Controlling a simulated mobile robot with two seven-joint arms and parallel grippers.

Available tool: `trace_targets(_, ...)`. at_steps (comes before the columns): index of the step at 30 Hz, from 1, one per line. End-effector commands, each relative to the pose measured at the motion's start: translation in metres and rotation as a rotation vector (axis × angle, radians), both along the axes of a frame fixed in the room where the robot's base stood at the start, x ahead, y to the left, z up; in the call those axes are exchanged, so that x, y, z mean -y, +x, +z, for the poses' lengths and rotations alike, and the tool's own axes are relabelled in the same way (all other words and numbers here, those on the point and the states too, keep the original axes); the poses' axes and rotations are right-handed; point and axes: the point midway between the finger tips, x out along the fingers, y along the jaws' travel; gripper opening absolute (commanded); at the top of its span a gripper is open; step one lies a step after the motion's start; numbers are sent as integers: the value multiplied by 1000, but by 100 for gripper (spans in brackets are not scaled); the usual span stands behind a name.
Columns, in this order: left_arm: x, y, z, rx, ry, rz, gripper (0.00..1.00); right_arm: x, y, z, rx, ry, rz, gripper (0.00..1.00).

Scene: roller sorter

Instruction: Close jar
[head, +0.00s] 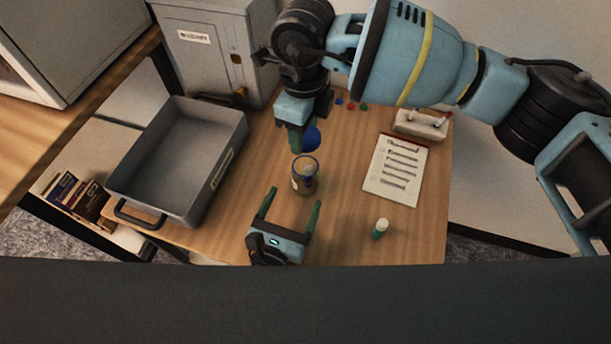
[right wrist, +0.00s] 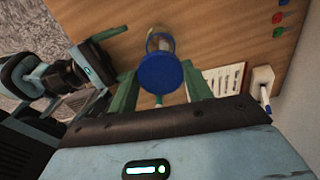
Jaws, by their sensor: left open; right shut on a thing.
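A glass jar (head: 305,175) with a dark blue rim stands upright on the wooden table, and its top looks uncovered. It also shows in the right wrist view (right wrist: 160,42), partly hidden behind the lid. A round blue lid (head: 312,139) is held by my right gripper (head: 305,146), which is shut on it above and just behind the jar. In the right wrist view the lid (right wrist: 160,74) sits between the green fingers, apart from the jar. My left gripper (head: 291,208) is open and empty in front of the jar, its two fingers pointing toward it.
A grey tray (head: 211,190) stands on the left of the table, with a grey cabinet (head: 212,62) behind. Coloured buttons (head: 350,106) are at the back.

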Motion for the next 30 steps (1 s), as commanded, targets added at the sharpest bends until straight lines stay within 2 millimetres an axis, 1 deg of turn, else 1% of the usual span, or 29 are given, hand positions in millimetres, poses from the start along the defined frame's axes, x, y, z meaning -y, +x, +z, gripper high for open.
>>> trace_targets(1,3,9,1,2,-3,1,80,0,0,0,0,0,0,29)
trace_targets(6,13,37,1,3,-1,0,80,0,0,0,0,0,0,29)
trace_targets(12,24,67,1,2,-1,0,80,0,0,0,0,0,0,29)
trace_targets(15,28,79,1,2,-1,-1,80,0,0,0,0,0,0,29)
trace_targets(21,33,92,0,0,0,-1,80,0,0,0,0,0,0,29)
trace_targets(30,34,95,0,0,-1,-1,80,0,0,0,0,0,0,29)
